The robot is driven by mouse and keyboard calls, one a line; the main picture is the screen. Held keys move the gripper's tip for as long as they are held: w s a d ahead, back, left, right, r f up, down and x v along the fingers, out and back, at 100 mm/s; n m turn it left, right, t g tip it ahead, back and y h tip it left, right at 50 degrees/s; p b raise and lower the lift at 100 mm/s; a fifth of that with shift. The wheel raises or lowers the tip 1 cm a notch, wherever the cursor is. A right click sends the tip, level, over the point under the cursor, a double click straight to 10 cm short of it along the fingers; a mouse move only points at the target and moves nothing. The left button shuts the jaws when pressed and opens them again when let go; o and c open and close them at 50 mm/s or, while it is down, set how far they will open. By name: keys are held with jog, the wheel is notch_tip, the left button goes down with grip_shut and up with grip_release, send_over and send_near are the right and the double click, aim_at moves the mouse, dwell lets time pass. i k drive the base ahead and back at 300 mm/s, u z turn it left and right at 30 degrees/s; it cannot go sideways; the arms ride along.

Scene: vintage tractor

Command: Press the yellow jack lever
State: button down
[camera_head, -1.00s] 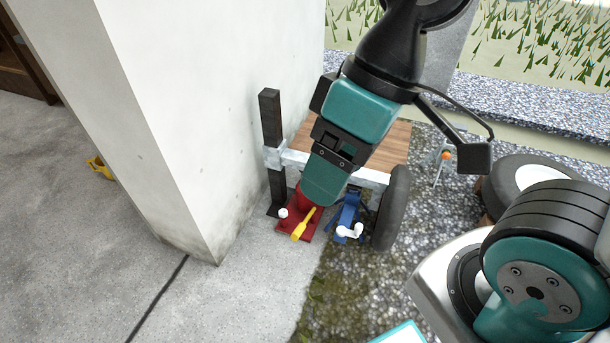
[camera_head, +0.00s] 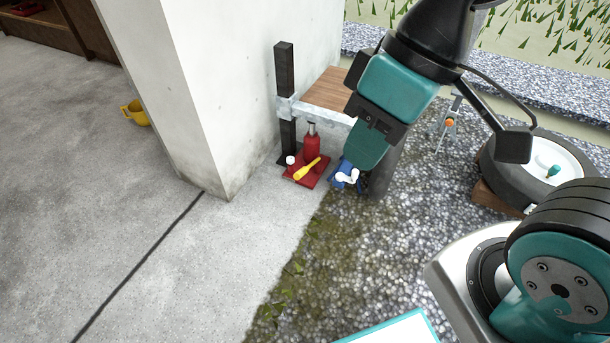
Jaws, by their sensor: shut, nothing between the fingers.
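The yellow jack lever (camera_head: 307,168) slants up to the right from the red jack (camera_head: 311,148), which stands on a red base plate by the wall corner, under the front of a wood-topped trailer. A small white knob (camera_head: 290,160) sits at the plate's left side. My gripper (camera_head: 358,166) is shut and empty, pointing down to the right of the lever and in front of the blue jack stand (camera_head: 343,176) with a white handle, partly covering it. It appears apart from the lever in the picture; its depth is hard to tell.
The white wall pillar (camera_head: 200,90) rises left of the jack. The trailer bed (camera_head: 325,90) and its dark post (camera_head: 284,90) stand behind. A wheel (camera_head: 545,165) lies at the right. A yellow mug (camera_head: 135,113) is on the floor far left. Concrete in front is clear.

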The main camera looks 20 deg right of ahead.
aim_at(302, 172)
jog(key=u, duration=0.2)
jog(key=i, duration=1.3)
jog(key=z, duration=0.5)
